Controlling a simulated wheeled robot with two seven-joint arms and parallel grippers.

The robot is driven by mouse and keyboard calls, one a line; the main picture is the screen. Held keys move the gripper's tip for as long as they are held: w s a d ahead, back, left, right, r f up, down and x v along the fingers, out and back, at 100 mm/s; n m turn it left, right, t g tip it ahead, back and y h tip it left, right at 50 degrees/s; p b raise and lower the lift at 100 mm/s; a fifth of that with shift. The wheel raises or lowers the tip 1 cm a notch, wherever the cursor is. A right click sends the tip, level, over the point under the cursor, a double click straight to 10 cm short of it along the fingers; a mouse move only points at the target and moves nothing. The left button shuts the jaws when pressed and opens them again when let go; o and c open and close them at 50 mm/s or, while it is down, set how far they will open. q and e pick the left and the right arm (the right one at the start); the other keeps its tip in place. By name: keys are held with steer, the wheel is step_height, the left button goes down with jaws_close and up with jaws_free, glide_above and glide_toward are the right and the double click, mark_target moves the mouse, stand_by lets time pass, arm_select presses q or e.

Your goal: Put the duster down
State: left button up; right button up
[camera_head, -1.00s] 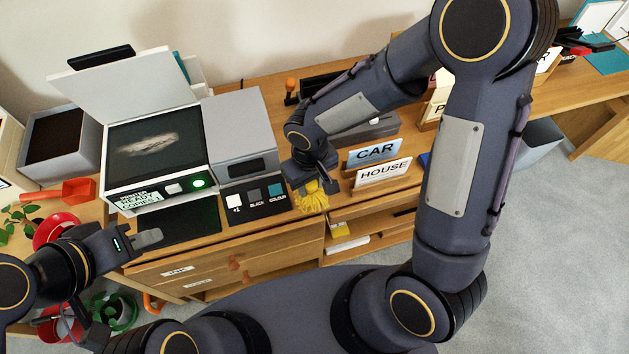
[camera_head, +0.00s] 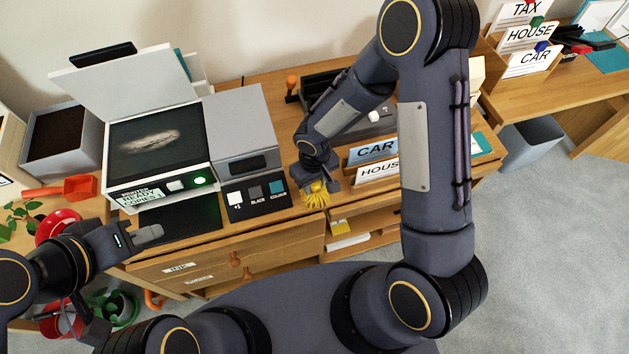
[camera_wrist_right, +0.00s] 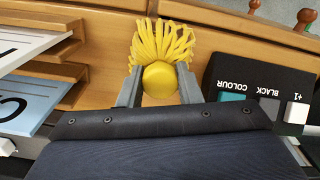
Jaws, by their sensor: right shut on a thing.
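The duster (camera_head: 317,196) has yellow strands and hangs at the front edge of the desk, right of the button panel. It also shows in the right wrist view (camera_wrist_right: 162,42), with its round yellow end (camera_wrist_right: 160,79) between the two fingers. My right gripper (camera_head: 318,180) is shut on the duster; its fingers also flank it in the right wrist view (camera_wrist_right: 159,88). Whether the strands touch the desk I cannot tell. My left gripper (camera_head: 155,235) is in front of the printer at the left, apart from the duster. Its jaw gap is not clear.
The button panel (camera_head: 257,196) stands left of the duster, and CAR (camera_head: 371,153) and HOUSE (camera_head: 378,170) cards stand in a holder to its right. The printer (camera_head: 155,155) has its lid up. Open shelves and drawers (camera_head: 190,268) lie below the desk edge.

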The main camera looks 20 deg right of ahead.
steer(key=shift+f, duration=0.2)
steer(key=o, duration=0.9)
steer(key=shift+r, duration=0.1)
step_height(320, 180, up, 13)
steer(key=shift+f+p, duration=0.2)
steer(key=shift+p, duration=0.1)
steer(key=shift+s+d+r+m+t+y, duration=0.8)
steer(key=shift+s+d+r, duration=0.75)
steer(key=shift+s+r, duration=1)
steer(key=shift+s+d+r+m+t+y, duration=0.45)
steer(key=shift+s+d+r+m+t, duration=0.8)
steer(key=shift+s+r, duration=1.3)
steer(key=shift+s+d+r+m+t+y, duration=0.65)
steer(key=shift+s+d+r, duration=1.25)
steer(key=shift+s, duration=1.1)
steer(key=shift+a+r, duration=0.1)
